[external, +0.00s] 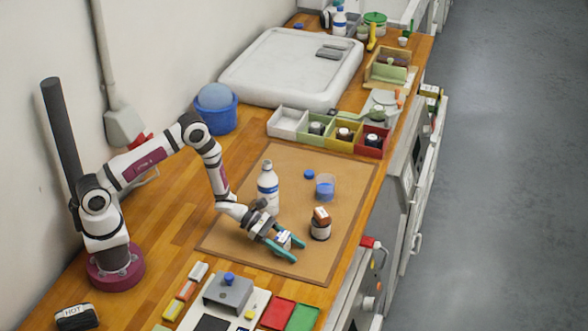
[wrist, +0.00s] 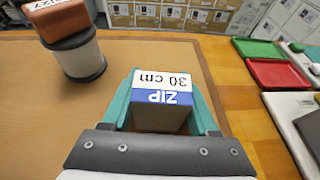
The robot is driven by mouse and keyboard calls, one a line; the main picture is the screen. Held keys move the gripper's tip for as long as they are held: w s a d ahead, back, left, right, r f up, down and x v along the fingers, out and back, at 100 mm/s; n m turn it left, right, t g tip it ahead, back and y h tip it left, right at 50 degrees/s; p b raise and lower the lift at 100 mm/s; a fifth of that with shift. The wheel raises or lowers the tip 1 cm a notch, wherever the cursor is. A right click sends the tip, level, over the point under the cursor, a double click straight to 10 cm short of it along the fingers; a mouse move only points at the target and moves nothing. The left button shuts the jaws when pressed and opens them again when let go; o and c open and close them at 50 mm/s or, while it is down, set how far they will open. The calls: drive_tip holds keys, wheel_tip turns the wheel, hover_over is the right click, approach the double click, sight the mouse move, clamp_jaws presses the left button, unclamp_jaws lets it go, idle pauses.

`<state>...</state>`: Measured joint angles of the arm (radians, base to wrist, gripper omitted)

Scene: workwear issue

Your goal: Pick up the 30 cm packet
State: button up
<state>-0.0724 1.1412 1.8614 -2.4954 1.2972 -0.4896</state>
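The 30 cm packet (wrist: 164,95) is a small box with a white label reading "30 cm" and a blue band reading "ZIP", upside down in the wrist view. In the external view it is a small pale shape (external: 283,239) low over the brown mat (external: 235,238), partly hidden by my gripper. My gripper (external: 298,251) has its teal fingers on either side of the packet, close to its sides; its fingers also flank it in the wrist view (wrist: 162,72). Whether they press on it, and whether it touches the mat, I cannot tell.
A dark-and-white spool with a brown block (external: 321,217) on top stands right of my gripper; it shows at upper left in the wrist view (wrist: 78,58). A white bottle (external: 268,188) and a blue cup (external: 325,187) stand farther back. Red and green trays (external: 278,312) lie nearer the front.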

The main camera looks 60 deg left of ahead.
drive_tip(key=c, duration=0.8)
